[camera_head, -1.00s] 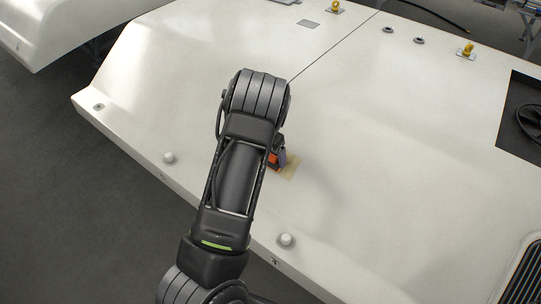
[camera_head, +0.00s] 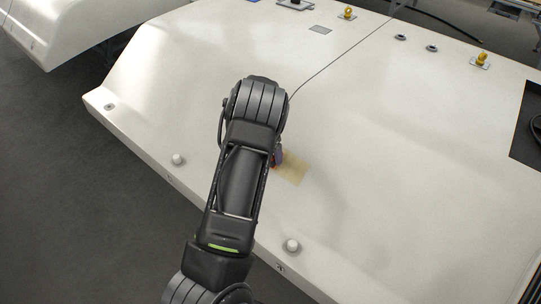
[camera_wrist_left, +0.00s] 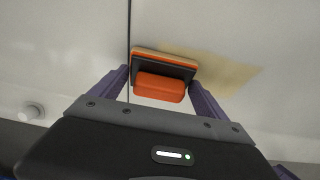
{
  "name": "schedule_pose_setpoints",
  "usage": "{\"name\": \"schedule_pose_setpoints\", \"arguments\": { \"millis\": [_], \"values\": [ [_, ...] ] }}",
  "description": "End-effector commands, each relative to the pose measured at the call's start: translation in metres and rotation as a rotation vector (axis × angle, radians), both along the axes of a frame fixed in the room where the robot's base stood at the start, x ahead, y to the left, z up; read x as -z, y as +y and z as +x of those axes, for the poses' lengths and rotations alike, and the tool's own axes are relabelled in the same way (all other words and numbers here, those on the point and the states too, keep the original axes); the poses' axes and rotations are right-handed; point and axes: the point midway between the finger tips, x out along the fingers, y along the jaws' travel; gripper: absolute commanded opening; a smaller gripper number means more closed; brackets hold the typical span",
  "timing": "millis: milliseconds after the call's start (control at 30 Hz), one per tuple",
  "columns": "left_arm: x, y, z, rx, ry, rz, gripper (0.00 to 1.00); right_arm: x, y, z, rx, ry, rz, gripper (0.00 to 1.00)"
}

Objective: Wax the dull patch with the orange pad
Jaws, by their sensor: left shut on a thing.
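The dull patch (camera_head: 291,168) is a tan, roughly rectangular area on the white panel, just right of my left gripper in the head view. It also shows in the left wrist view (camera_wrist_left: 228,73), to the right of the pad. The orange pad (camera_wrist_left: 160,88) has an orange grip block, a dark plate and an orange edge. My left gripper (camera_wrist_left: 158,92) is shut on it, one purple finger on each side. The pad is at the panel, over the patch's left part; whether it touches is unclear. In the head view my arm hides most of the gripper (camera_head: 277,157). My right gripper is not in view.
The white panel (camera_head: 400,150) is broad and mostly clear. White round knobs (camera_head: 178,159) (camera_head: 292,245) stand along its near edge. Yellow-topped fittings (camera_head: 481,60) stand at the far side. A dark recess (camera_head: 526,125) lies at the right. A thin dark seam runs across the panel.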

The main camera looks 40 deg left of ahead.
Motion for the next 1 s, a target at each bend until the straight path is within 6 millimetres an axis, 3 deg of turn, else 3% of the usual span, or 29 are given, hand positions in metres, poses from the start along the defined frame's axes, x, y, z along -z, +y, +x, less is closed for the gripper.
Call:
{"name": "schedule_pose_setpoints", "arguments": {
  "millis": [100,400,767,1000],
  "values": [
    [0.003,0.009,0.0,-0.001,-0.001,0.002,0.45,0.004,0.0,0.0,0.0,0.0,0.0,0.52],
    [0.002,0.009,0.001,0.001,-0.001,0.002,0.45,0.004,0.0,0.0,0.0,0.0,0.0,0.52],
    [-0.001,-0.02,0.001,0.003,0.0,-0.001,0.45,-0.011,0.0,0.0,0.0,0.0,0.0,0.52],
    [0.0,-0.022,0.0,0.001,0.0,0.0,0.45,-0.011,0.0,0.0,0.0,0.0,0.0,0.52]
  ]
}}
